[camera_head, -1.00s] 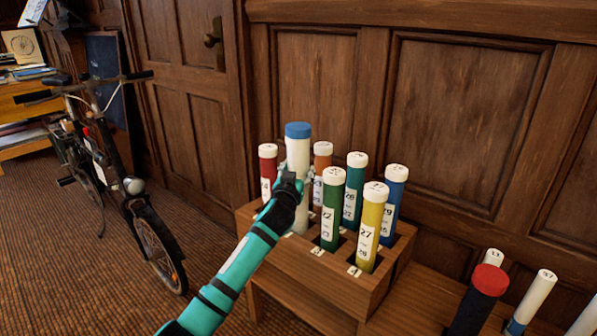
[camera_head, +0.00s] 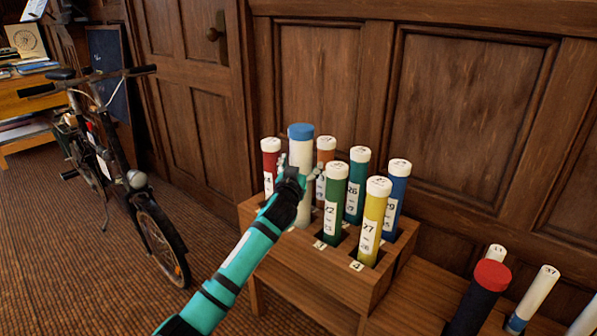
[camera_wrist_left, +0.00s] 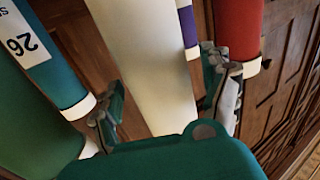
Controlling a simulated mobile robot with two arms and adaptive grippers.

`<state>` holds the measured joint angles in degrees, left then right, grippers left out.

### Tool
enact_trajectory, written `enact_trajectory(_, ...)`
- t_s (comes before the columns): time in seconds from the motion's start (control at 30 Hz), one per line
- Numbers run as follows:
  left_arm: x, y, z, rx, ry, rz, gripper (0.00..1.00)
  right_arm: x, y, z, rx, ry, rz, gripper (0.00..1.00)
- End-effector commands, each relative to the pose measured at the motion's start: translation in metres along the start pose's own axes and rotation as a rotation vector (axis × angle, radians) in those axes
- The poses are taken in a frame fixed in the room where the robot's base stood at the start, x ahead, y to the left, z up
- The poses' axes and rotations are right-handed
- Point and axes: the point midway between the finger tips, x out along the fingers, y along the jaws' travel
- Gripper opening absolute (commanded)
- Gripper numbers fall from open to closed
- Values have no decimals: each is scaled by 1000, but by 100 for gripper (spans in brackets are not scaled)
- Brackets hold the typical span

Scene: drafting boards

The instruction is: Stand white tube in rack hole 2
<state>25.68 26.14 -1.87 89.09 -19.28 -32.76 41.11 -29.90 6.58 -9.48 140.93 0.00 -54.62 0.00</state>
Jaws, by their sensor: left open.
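The white tube (camera_head: 301,158) has a blue cap and stands upright in the wooden rack (camera_head: 300,270), at the left of the front row, in front of the red tube. My left gripper (camera_head: 296,177) is around its middle with fingers open. The left wrist view shows one finger on each side of the white tube (camera_wrist_left: 148,65), with gaps beside it. The rack label by this tube is hidden by my gripper and arm. My right gripper is out of view.
Close by in the rack stand a red tube (camera_head: 270,160), an orange tube (camera_head: 326,150), a green tube (camera_head: 333,205), a teal tube (camera_head: 357,170), a yellow tube (camera_head: 374,215) and a blue tube (camera_head: 396,190). More tubes stand at the lower right. A bicycle (camera_head: 130,180) stands left.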

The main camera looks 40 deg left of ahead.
Motion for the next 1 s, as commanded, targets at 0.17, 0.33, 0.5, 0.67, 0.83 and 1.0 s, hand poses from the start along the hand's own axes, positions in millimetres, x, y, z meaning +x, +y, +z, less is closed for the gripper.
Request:
enact_trajectory(0.17,-23,1,2,-1,-1,2,81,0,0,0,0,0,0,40)
enact_trajectory(0.33,-61,0,1,-2,-1,2,81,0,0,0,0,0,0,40)
enact_trajectory(0.5,-94,0,1,-2,-1,1,81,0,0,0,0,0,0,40)
enact_trajectory(0.67,-112,0,1,-1,-1,1,81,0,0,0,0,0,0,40)
enact_trajectory(0.83,-118,0,0,0,0,-1,81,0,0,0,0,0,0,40)
enact_trajectory(1.0,-118,0,0,0,0,0,81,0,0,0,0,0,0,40)
